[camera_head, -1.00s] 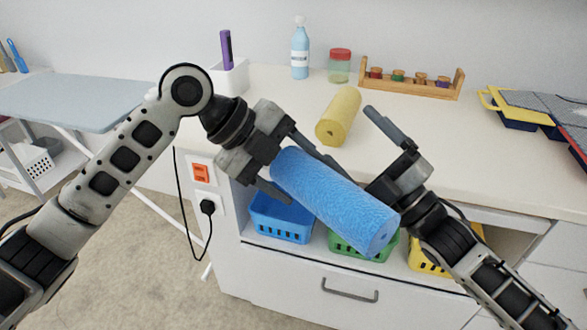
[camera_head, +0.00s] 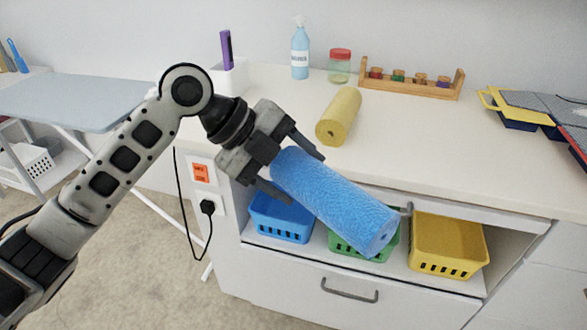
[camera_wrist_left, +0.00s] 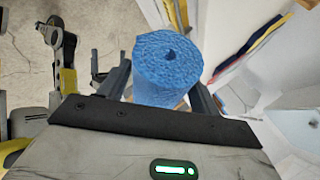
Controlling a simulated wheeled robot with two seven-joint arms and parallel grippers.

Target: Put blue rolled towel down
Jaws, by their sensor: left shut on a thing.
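The blue rolled towel (camera_head: 335,203) is a thick textured roll, held tilted in the air in front of the counter, its lower end toward the right. My left gripper (camera_head: 290,172) is shut on its upper left end. In the left wrist view the towel (camera_wrist_left: 167,68) shows end-on between the fingers (camera_wrist_left: 160,85). My right gripper is out of the head view. A yellow rolled towel (camera_head: 339,116) lies on the white counter (camera_head: 420,150).
Blue (camera_head: 281,219), green (camera_head: 345,246) and yellow (camera_head: 447,246) baskets stand on the shelf below the counter. A spray bottle (camera_head: 300,50), a jar (camera_head: 340,66) and a wooden rack (camera_head: 411,80) stand at the back. The counter's middle right is clear.

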